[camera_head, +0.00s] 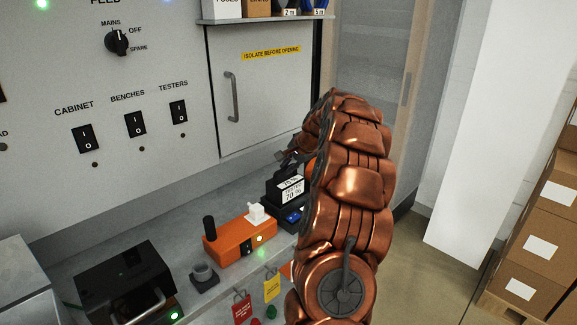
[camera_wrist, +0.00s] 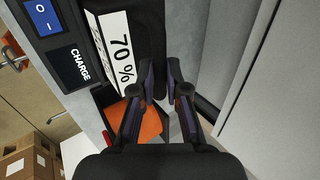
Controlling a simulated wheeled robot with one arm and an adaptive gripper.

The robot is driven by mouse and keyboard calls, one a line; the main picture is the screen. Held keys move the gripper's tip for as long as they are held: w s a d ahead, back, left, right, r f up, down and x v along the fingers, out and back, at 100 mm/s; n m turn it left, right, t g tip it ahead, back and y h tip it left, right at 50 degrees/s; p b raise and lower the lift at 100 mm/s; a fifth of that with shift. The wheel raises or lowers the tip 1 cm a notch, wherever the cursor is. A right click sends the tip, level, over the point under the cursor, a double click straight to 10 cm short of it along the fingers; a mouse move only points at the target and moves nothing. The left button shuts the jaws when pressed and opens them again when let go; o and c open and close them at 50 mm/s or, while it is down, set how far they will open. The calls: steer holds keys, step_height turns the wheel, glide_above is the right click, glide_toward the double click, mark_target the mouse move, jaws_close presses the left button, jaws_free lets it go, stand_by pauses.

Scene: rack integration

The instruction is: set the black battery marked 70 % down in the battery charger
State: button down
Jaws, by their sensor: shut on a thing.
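The black battery (camera_head: 287,186) with a white "70 %" label stands upright at the charger, left of my arm in the head view. In the wrist view its label (camera_wrist: 118,45) fills the upper middle. The battery charger (camera_head: 294,215), dark with a blue switch, is directly below the battery; its CHARGE panel (camera_wrist: 80,66) shows in the wrist view. I cannot tell whether the battery is fully seated. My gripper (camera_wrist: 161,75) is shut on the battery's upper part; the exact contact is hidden. In the head view my arm hides part of the battery and charger.
An orange tester (camera_head: 239,242) with a black knob and white switch stands left of the charger. A black box with a handle (camera_head: 125,283) is further left. Red (camera_head: 242,308) and yellow tags hang at the bench's front edge. The grey cabinet wall rises behind.

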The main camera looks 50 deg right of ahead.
steer(key=shift+f, duration=0.35)
steer(key=c, duration=1.4)
jaws_free()
steer(key=o, duration=0.3)
steer(key=shift+f, duration=0.1)
steer(key=shift+s, duration=0.1)
steer(key=v, duration=1.2)
